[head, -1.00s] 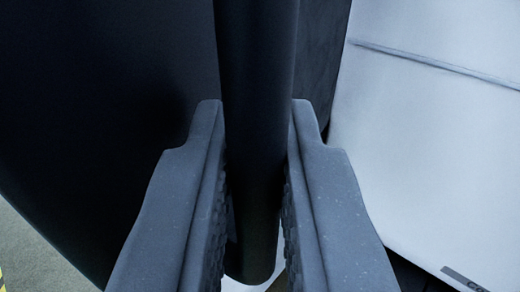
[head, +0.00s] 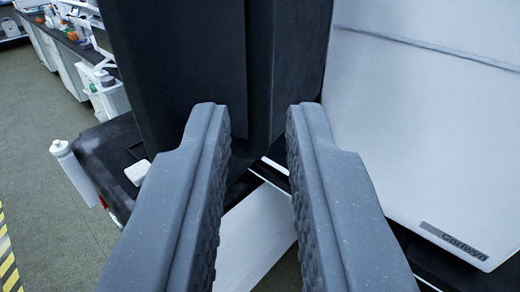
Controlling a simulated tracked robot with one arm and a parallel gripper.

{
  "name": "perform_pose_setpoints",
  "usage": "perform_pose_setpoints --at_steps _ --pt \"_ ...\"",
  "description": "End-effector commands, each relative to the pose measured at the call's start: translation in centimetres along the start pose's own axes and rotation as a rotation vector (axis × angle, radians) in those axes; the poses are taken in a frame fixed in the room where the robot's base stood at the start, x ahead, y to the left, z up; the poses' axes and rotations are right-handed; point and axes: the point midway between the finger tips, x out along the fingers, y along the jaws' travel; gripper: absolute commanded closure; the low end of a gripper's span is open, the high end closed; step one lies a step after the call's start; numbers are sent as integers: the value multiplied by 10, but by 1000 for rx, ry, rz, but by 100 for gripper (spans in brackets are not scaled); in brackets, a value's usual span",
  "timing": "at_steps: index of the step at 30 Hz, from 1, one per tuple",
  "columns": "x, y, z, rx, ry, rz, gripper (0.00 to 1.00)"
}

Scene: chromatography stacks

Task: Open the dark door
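The dark door (head: 175,65) is a tall black panel in the upper middle of the head view. A narrow dark upright strip (head: 260,65), which may be its edge or handle, runs down in line with the gap between my fingers. My gripper (head: 258,115) is open, its two grey textured fingers well apart. I see nothing held between them. The strip's lower end appears beyond the fingertips. The fingers hide part of the door's lower area, and I cannot tell whether they touch it.
A white cabinet panel (head: 420,120) with a name plate stands close on the right. A white surface (head: 250,235) shows below between the fingers. A black ledge (head: 105,150) with a white cylinder (head: 75,170) is at left. Benches (head: 65,55) stand farther back; grey floor (head: 45,170) is open at left.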

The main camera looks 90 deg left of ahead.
Motion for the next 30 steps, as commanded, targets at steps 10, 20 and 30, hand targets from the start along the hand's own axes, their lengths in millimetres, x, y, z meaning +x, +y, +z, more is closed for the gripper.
perform_pose_setpoints --at_steps 10,20,30 --pt "-53 1 1 1 2 2 83" --pt "-59 0 1 1 1 0 83" --pt "-58 5 -5 -15 -2 18 83"
